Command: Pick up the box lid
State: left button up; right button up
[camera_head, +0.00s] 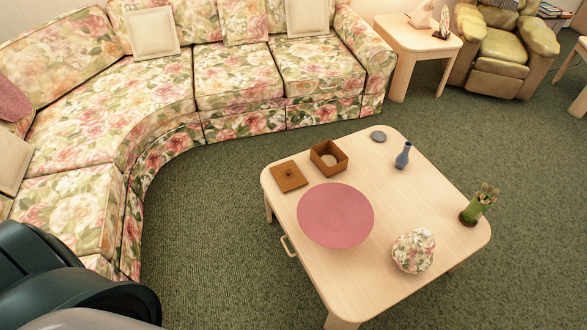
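A flat square brown wooden lid (289,176) with a small knob lies on the left part of the wooden coffee table (385,285). An open square brown box (328,158) stands just to its right, apart from it, with something pale inside. Both stand near the table's back left edge. Neither of my grippers shows in the head view. Dark parts of my own body fill the lower left corner, well away from the table.
On the table are a pink round mat (335,215), a floral jar (414,251), a blue vase (403,155), a grey disc (378,137) and a potted plant (478,206). A floral sofa (160,95) curves behind. Green carpet (200,235) is clear left of the table.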

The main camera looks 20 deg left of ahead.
aim_at(289, 177)
jog(key=i+j+z, duration=0.3)
jog(key=j, duration=0.5)
jog(key=i+j+z, duration=0.35)
jog(key=j, duration=0.45)
jog(key=j+z, duration=0.3)
jog(key=j, duration=0.55)
jog(key=j+z, duration=0.35)
jog(key=j, duration=0.55)
jog(key=j+z, duration=0.15)
jog(key=j, duration=0.3)
jog(key=k+j+z, duration=0.2)
jog(key=j, duration=0.25)
